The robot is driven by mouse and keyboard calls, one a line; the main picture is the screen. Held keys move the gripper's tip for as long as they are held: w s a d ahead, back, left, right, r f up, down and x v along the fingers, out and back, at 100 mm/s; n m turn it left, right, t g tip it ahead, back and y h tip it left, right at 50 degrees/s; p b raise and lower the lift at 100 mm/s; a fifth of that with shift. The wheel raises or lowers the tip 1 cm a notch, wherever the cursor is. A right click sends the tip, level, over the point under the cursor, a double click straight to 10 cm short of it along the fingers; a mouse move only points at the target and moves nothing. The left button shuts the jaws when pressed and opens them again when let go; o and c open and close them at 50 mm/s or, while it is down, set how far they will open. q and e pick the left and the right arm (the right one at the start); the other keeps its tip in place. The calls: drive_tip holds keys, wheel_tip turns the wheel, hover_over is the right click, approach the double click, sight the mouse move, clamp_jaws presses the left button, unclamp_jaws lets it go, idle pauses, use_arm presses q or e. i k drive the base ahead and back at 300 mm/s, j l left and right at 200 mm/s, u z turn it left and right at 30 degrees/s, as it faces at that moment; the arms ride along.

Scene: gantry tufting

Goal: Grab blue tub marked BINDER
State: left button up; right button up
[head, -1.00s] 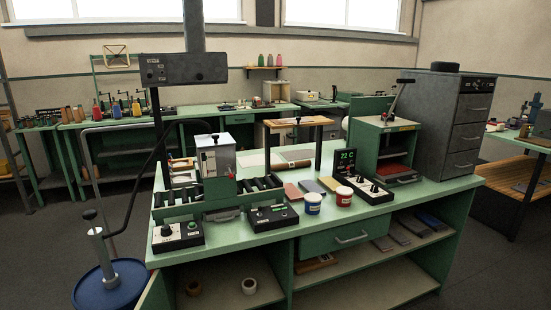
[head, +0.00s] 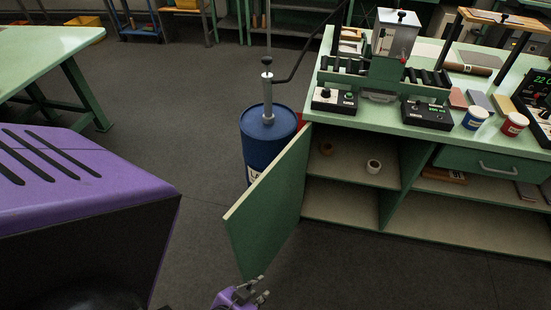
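A small tub with a blue band and white label (head: 475,118) stands upright on the green bench top, near its front edge at the right. Its lettering is too small to read. A similar red tub (head: 513,124) stands just right of it. My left gripper (head: 263,288) is at the bottom of the head view, low in front of the open cabinet door and far from the blue tub. Its two fingertips are apart, with nothing seen between them. My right gripper is not in view.
The green cabinet door (head: 268,205) stands swung open below the bench, beside a blue drum (head: 268,140) with a pump. A black control box (head: 427,114) sits left of the blue tub. The floor (head: 190,150) at left centre is clear.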

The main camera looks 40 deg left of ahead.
sight(475, 116)
drive_tip(key=j+z, duration=0.1)
drive_tip(key=j, duration=0.3)
drive_tip(key=k+j+z, duration=0.1)
drive_tip(key=j, duration=0.3)
drive_tip(key=k+j+z, duration=0.1)
drive_tip(key=j, duration=0.3)
drive_tip(key=k+j+z, duration=0.1)
drive_tip(key=j, duration=0.3)
drive_tip(key=k+j+z, duration=0.1)
drive_tip(key=j, duration=0.25)
drive_tip(key=j+z, duration=0.15)
drive_tip(key=j, duration=0.4)
drive_tip(key=k+j+z, duration=0.15)
drive_tip(key=j, duration=0.4)
drive_tip(key=z, duration=1.8)
drive_tip(key=i+l+u, duration=0.1)
drive_tip(key=i, duration=0.45)
drive_tip(key=i+l, duration=0.15)
drive_tip(key=i, duration=0.4)
drive_tip(key=i+j+u, duration=0.1)
drive_tip(key=i+u, duration=0.65)
drive_tip(key=i+l+u, duration=0.15)
drive_tip(key=i+u, duration=0.25)
drive_tip(key=i, duration=0.15)
